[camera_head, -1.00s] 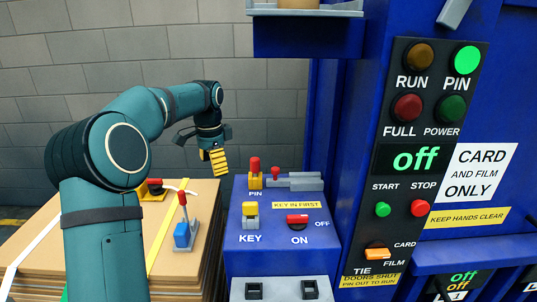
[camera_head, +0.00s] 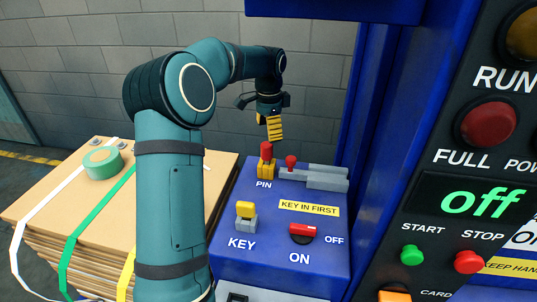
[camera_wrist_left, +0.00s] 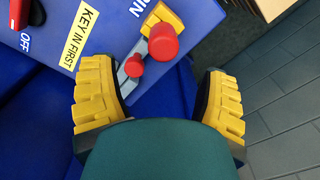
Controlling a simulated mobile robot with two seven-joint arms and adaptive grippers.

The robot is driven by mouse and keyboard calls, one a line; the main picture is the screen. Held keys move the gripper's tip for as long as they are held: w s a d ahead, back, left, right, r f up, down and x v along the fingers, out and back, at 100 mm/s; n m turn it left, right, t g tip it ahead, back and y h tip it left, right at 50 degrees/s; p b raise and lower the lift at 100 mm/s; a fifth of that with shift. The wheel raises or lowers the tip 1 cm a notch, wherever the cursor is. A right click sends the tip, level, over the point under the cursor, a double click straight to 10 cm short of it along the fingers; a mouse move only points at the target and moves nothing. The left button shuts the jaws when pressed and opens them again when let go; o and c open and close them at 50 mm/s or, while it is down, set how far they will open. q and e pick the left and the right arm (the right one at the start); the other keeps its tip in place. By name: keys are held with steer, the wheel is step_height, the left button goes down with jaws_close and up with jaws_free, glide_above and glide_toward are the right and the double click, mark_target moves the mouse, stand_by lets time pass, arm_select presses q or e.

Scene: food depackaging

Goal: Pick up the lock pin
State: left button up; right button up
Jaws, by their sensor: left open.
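The lock pin (camera_head: 266,152) has a red knob and stands upright in a yellow holder beside the PIN label on the blue panel. In the left wrist view its red knob (camera_wrist_left: 163,42) shows between and beyond my fingers. My left gripper (camera_head: 275,128) is just above and behind the pin, pointing down, open and empty. In the left wrist view its yellow ribbed fingers (camera_wrist_left: 160,95) are wide apart, and neither touches the pin. My right gripper is not in view.
A grey slide bolt with a small red knob (camera_head: 291,161) lies right beside the pin. A yellow key (camera_head: 246,209) and red switch (camera_head: 303,230) sit nearer. The blue machine column stands right. Strapped cardboard (camera_head: 60,196) with a green tape roll (camera_head: 103,163) lies left.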

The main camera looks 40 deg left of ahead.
mark_target(267, 154)
arm_select(q)
step_height(267, 154, down, 4)
steer(key=shift+w+r, duration=0.1)
steer(key=shift+w, duration=0.05)
steer(key=shift+s+a+f+b, duration=0.1)
steer(key=shift+a+f+b, duration=0.05)
steer(key=shift+f, duration=1.2)
steer(key=shift+s+a+f+b, duration=0.1)
steer(key=shift+f+b, duration=0.05)
steer(key=shift+f, duration=1.2)
jaws_close()
